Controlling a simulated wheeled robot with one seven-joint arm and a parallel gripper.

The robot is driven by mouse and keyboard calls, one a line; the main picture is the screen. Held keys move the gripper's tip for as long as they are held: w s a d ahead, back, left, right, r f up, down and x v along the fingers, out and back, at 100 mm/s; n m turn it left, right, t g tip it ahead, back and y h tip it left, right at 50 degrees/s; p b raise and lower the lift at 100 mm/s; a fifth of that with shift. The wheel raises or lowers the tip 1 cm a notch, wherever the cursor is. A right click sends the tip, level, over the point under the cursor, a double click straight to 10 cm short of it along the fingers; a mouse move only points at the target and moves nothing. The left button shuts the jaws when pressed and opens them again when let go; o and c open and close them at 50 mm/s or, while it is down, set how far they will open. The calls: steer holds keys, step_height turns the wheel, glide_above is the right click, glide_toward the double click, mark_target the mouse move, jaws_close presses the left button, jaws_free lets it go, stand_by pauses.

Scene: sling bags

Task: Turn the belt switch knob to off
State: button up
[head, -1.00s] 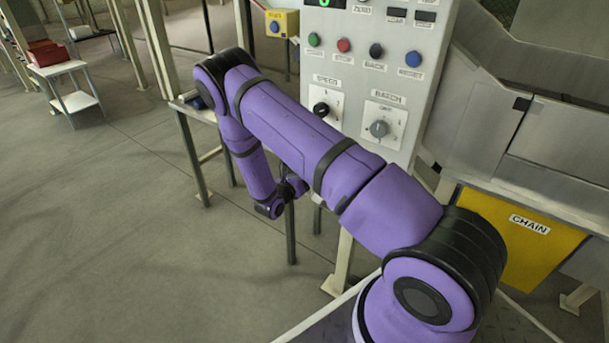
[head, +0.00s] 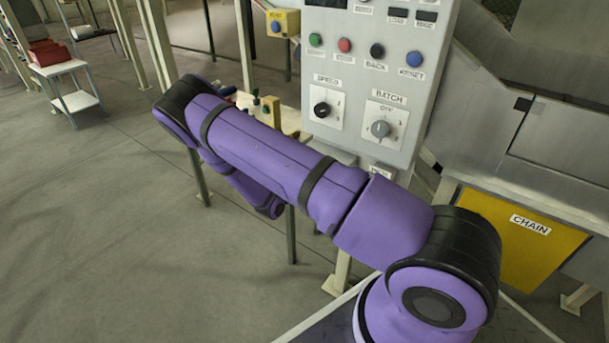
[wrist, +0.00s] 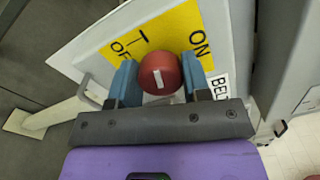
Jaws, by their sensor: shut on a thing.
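The belt switch knob (wrist: 160,76) is a round red knob with a short white mark, in the wrist view. It sits on a yellow plate (wrist: 172,30) with "ON" printed on the right and a partly covered "OFF" on the left. My gripper (wrist: 159,64) has its two blue fingers on either side of the knob and is shut on it. In the head view the knob and my gripper are not visible; my purple arm reaches left and hides that area.
In the head view a grey control panel (head: 352,80) with SPEED and BATCH knobs and coloured buttons stands close behind my arm. A yellow CHAIN guard (head: 520,238) is at right. A white cart (head: 70,85) stands far left. Open floor lies at left.

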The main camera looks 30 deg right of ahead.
steer(key=shift+f+n, duration=0.1)
steer(key=shift+n, duration=1.5)
steer(key=o, duration=0.9)
steer(key=v, duration=1.1)
